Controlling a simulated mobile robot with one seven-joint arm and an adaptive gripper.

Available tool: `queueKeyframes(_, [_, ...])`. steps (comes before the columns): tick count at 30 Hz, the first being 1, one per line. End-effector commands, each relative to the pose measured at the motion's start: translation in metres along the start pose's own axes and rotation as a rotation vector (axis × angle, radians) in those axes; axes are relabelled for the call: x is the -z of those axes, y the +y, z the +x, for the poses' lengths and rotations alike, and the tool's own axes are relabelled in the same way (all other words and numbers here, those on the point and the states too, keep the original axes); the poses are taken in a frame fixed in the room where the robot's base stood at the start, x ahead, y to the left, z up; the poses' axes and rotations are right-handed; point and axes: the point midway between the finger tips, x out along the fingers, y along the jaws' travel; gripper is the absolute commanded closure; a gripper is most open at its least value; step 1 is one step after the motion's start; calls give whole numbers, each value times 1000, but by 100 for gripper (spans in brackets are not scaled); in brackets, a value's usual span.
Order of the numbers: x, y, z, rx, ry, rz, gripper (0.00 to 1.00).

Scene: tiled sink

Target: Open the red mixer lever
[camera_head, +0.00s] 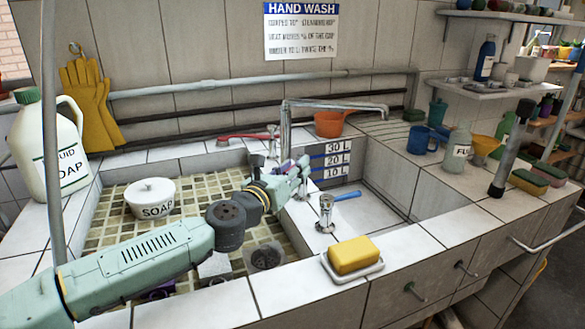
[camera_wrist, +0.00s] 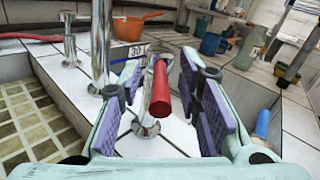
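The red mixer lever (camera_wrist: 160,92) shows in the wrist view on a chrome base (camera_wrist: 146,126), pointing toward the camera. My gripper (camera_wrist: 162,72) is open, with one purple-padded finger on each side of the lever. A gap shows between the lever and each pad; how deep it sits between them is hard to judge. In the head view my gripper (camera_head: 302,168) is over the sink divider, next to the tall chrome spout (camera_head: 285,130), and seems to hide this lever. A blue lever (camera_head: 346,195) stands nearer; it also shows in the wrist view (camera_wrist: 262,122).
An orange pan (camera_head: 332,123) sits at the back. A soap pot (camera_head: 150,198) stands in the left basin. A yellow sponge (camera_head: 352,256) lies on the front ledge. The right basin (camera_head: 385,172) is clear.

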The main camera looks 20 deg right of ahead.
Motion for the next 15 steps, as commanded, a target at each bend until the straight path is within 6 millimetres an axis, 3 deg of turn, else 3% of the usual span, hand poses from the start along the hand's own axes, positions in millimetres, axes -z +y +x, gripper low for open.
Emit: queueKeyframes(15, [0, 0, 0, 1, 0, -1, 99])
